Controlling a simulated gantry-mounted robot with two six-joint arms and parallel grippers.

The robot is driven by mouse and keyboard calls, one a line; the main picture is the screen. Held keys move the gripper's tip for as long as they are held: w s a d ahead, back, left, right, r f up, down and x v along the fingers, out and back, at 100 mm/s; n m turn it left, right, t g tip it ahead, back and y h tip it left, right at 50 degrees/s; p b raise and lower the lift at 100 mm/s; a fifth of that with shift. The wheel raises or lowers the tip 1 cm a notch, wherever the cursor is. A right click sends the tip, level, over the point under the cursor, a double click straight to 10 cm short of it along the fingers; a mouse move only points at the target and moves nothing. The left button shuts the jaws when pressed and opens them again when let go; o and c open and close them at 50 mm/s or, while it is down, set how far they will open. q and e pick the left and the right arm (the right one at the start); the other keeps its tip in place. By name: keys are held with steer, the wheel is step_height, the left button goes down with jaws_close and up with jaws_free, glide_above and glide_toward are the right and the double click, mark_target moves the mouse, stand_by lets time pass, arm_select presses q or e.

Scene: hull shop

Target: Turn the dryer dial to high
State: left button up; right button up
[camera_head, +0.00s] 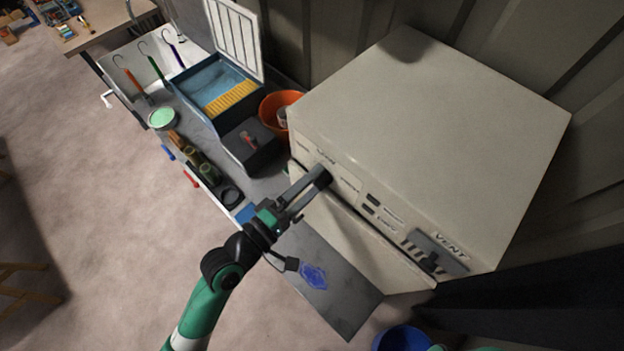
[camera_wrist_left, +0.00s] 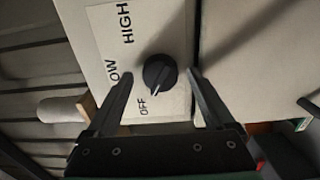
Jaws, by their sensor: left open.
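The dryer (camera_head: 430,100) is a large cream box at the right of the head view. Its dial (camera_wrist_left: 158,72) is a round black knob on a white label plate in the left wrist view. The white pointer mark faces down, toward OFF. LOW is to the left and HIGH is at the upper left of the dial. My left gripper (camera_head: 318,178) is open at the dryer's front panel. In the wrist view its two fingers stand on either side of the dial, with visible gaps. In the head view the fingers hide the dial.
A vent lever (camera_head: 438,250) sticks out at the right end of the dryer front. A blue bucket (camera_head: 400,340) is at the bottom.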

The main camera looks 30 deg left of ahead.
arm_select(q)
steer(key=shift+c, duration=0.2)
steer(key=c, duration=1.3)
steer(key=shift+m, duration=0.3)
steer(key=m+b, duration=0.1)
steer(key=m, duration=0.4)
steer(key=shift+b, duration=0.35)
steer(key=m+b, duration=0.2)
steer(key=m, duration=0.4)
steer(key=shift+f+m, duration=0.1)
steer(key=shift+m, duration=0.2)
steer(key=m+b, duration=0.2)
steer(key=m, duration=0.4)
steer(key=m+b, duration=0.2)
steer(key=m, duration=0.3)
steer(key=shift+m, duration=0.4)
